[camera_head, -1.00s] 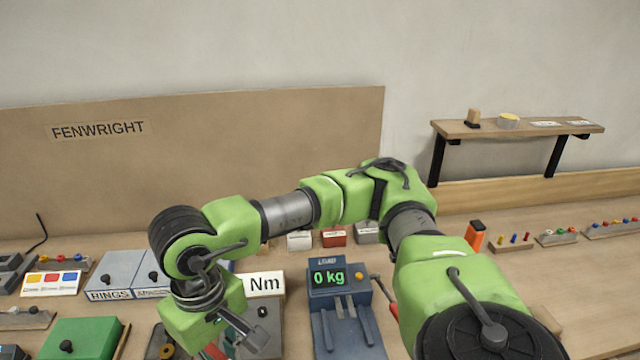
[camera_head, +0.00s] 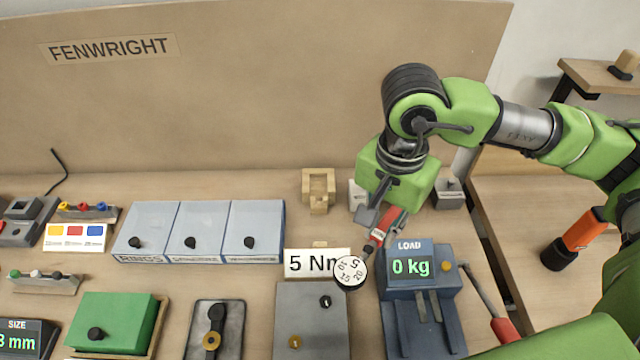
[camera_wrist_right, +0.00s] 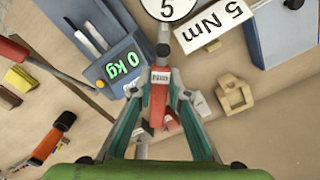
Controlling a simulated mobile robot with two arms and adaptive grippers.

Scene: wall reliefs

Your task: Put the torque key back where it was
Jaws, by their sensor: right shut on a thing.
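The torque key has a red handle (camera_head: 386,225) and a round white dial (camera_head: 350,272) marked 5, 10, 15 and 20. My right gripper (camera_head: 380,215) is shut on the red handle and holds the key tilted, dial downward, over the bench between the 5 Nm sign (camera_head: 311,263) and the load scale (camera_head: 420,285). In the right wrist view the handle (camera_wrist_right: 159,88) with an Nm label lies between the two fingers, and the dial (camera_wrist_right: 170,6) is cut by the top edge. My left gripper is not in view.
A wooden block holder (camera_head: 319,190) stands at the back, left of the gripper. The load scale reads 0 kg. A grey box (camera_head: 308,325) with knobs is below the sign. Blue boxes (camera_head: 200,232) and a green box (camera_head: 115,320) stand left. An orange tool (camera_head: 573,238) lies right.

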